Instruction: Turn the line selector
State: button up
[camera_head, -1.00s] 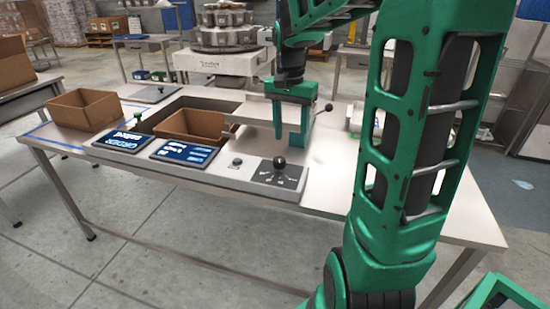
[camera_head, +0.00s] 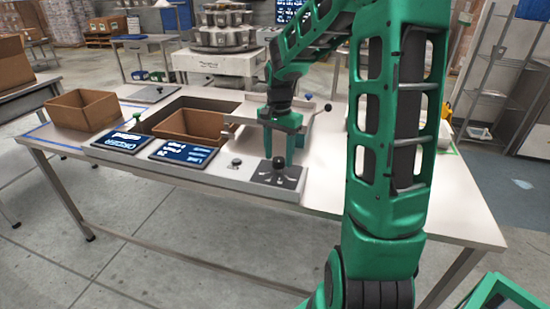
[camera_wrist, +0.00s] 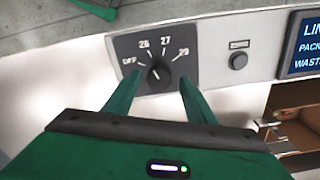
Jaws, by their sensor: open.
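The line selector is a dark knob (camera_wrist: 160,72) on a dark square plate (camera_wrist: 183,52) marked OFF and with several numbers around it. In the head view the knob (camera_head: 279,162) stands near the front edge of the light console. My gripper (camera_wrist: 157,82) is open and empty. In the wrist view its two green fingers come up on either side of the knob's lower part, with gaps visible between them and the knob. In the head view my gripper (camera_head: 280,152) is just behind and above the knob. The exact setting of the knob is hard to read.
A round push button (camera_wrist: 238,61) sits beside the plate. Two dark screens (camera_head: 184,151) lie in the console to the left. A brown bin (camera_head: 193,124) is behind them, and another box (camera_head: 85,110) stands at the table's left. The table to the right is mostly clear.

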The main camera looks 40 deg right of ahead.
jog(key=shift+f, duration=0.45)
